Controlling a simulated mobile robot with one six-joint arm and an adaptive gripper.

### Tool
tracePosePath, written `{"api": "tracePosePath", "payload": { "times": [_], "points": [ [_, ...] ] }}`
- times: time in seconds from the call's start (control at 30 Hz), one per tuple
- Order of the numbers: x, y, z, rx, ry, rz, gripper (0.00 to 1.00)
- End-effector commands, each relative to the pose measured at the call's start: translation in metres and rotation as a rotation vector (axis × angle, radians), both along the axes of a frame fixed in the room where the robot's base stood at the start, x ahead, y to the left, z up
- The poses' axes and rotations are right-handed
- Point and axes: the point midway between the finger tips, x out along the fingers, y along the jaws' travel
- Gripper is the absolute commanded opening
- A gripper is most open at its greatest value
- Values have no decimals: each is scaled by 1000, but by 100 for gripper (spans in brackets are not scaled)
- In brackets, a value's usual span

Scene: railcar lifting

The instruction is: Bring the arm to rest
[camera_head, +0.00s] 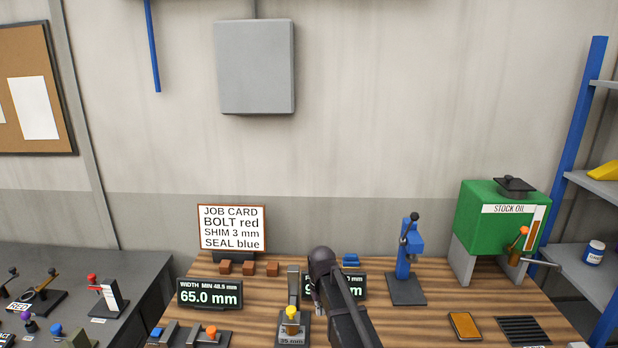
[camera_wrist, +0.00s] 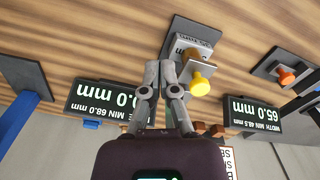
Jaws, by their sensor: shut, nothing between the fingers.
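My gripper (camera_wrist: 161,72) shows in the wrist view, where the scene appears upside down. Its two grey fingers are together, with nothing between them. The fingertips appear beside the gauge with the yellow knob (camera_wrist: 201,84); I cannot tell whether they touch it. In the head view my dark arm (camera_head: 345,305) reaches up from the bottom edge over the wooden bench (camera_head: 400,325), just right of that gauge's yellow knob (camera_head: 291,313). The gripper is not clearly visible there. The arm partly covers a black display (camera_head: 357,284).
A width display (camera_head: 210,295) reads 65.0 mm. A job card (camera_head: 231,227) stands at the back with brown blocks (camera_head: 248,268) before it. A blue press (camera_head: 405,260) and a green stock oil tank (camera_head: 490,230) stand to the right. Bench between press and arm is bare.

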Motion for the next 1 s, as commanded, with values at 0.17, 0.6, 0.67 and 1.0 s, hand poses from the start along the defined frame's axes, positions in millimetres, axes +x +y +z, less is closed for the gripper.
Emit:
{"api": "tracePosePath", "payload": {
  "times": [0.17, 0.6, 0.67, 1.0],
  "points": [
    [-71, -60, -43, 0, 0, -116, 0],
    [-181, -136, -95, 0, 0, -319, 0],
    [-185, -139, -96, -1, -1, -328, 0],
    [-185, -140, -95, -1, 0, -333, 0]
  ]
}}
